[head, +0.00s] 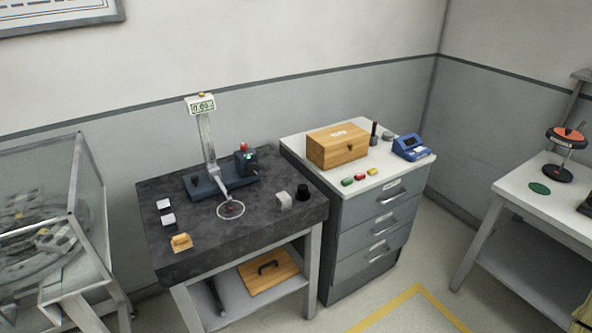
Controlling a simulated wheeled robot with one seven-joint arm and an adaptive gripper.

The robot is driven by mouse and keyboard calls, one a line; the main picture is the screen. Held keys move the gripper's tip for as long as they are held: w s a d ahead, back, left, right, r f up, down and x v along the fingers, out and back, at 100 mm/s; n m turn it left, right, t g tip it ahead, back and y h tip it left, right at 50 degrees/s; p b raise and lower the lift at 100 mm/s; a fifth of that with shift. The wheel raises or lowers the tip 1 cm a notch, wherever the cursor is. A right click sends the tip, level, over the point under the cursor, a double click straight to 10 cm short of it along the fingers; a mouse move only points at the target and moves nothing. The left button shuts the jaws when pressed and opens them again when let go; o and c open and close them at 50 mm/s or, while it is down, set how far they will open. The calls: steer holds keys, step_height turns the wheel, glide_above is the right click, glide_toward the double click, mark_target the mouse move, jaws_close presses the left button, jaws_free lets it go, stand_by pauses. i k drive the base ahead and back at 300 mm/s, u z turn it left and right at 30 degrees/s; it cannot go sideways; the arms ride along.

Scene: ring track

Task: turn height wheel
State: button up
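A height gauge with a grey column (207,135) stands on a dark granite table (165,250) at centre left. Its display (202,105) on top reads about 0.02, though the digits are small. Its dark base carries a dark unit (245,162) with a red top and a green light, right of the column. I cannot clearly make out which part is the height wheel. A light arm slants from the column's foot toward a white ring (231,210) with a red spot on the granite. My gripper is not in view.
A glass case (45,215) stands left, a white table (510,190) right. Some floor is clear in front.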

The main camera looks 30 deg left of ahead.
mark_target(252, 168)
steer(key=z, duration=0.05)
steer(key=k, duration=0.9)
steer(key=u, duration=1.55)
steer(key=i, duration=0.5)
